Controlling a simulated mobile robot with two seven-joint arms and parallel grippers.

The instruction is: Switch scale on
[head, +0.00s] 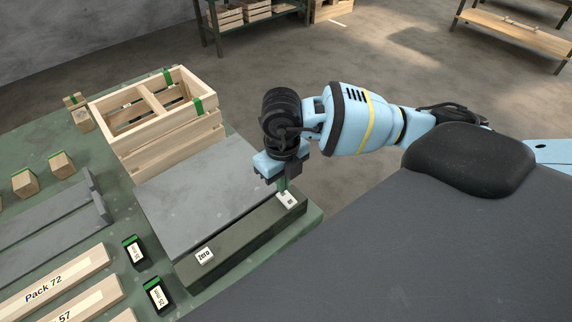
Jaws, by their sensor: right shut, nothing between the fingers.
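The scale has a flat grey weighing plate (200,190) and a dark green front panel (240,238) at the table's right end. A white label reading "zero" (205,256) is at the panel's left end. A second white label or button (287,199) is at its right end; its print is too small to read. My right gripper (284,188) is shut and empty, pointing down at this right-end label. I cannot tell whether the fingertips touch it. My left gripper is not in view.
A wooden crate (165,146) stands behind the scale. Wooden blocks (63,165), a grey fixture (50,215), two black-and-green 25 mm pieces (157,295) and labelled planks (55,282) lie to the left. Shelving stands in the background.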

